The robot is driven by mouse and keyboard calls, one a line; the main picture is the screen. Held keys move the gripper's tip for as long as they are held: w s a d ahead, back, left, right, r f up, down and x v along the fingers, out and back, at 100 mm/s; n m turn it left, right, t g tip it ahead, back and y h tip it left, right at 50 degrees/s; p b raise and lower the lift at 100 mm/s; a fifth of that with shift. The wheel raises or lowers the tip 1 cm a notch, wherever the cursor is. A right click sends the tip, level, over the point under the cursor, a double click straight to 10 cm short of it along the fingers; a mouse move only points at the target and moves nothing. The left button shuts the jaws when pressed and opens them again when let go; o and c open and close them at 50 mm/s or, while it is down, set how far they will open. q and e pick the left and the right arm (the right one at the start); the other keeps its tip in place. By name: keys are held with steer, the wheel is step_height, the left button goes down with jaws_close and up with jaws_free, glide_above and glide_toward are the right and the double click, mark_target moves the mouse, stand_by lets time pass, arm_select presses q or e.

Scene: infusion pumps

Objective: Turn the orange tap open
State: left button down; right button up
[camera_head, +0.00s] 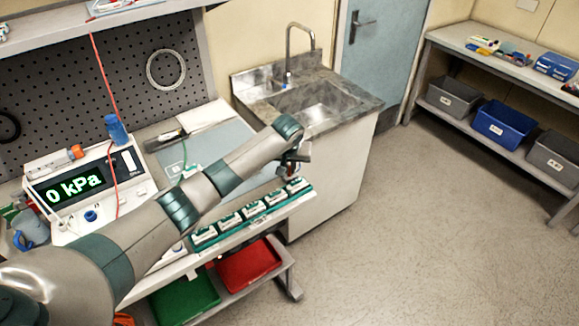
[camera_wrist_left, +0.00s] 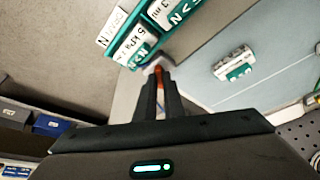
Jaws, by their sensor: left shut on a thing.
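My left gripper (camera_head: 292,168) reaches over the right end of the bench, beside the row of green-and-white labelled blocks (camera_head: 252,210). The left wrist view shows its two dark fingers (camera_wrist_left: 161,88) close together, shut on a small orange piece, the orange tap (camera_wrist_left: 158,72), at the fingertips. Most of the tap is hidden by the fingers, so its turn angle cannot be told. In the head view the tap is hidden behind my gripper and wrist. My right gripper is in neither view.
A pump (camera_head: 88,187) reading "0 kPa" stands on the bench at left, with a red line rising from it. A sink (camera_head: 318,100) is behind my left arm. Red (camera_head: 248,265) and green (camera_head: 186,300) trays sit below the bench. The floor at right is clear.

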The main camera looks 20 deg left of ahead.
arm_select(q)
steer(key=c, duration=1.9)
jaws_free()
steer(key=shift+o, duration=0.2)
steer(key=shift+r, duration=0.1)
steer(key=shift+b+v, duration=0.3)
steer(key=shift+v, duration=0.5)
steer(key=b+v, duration=0.4)
steer(key=v, duration=1.1)
steer(key=shift+s+r, duration=0.2)
steer(key=shift+s, duration=0.05)
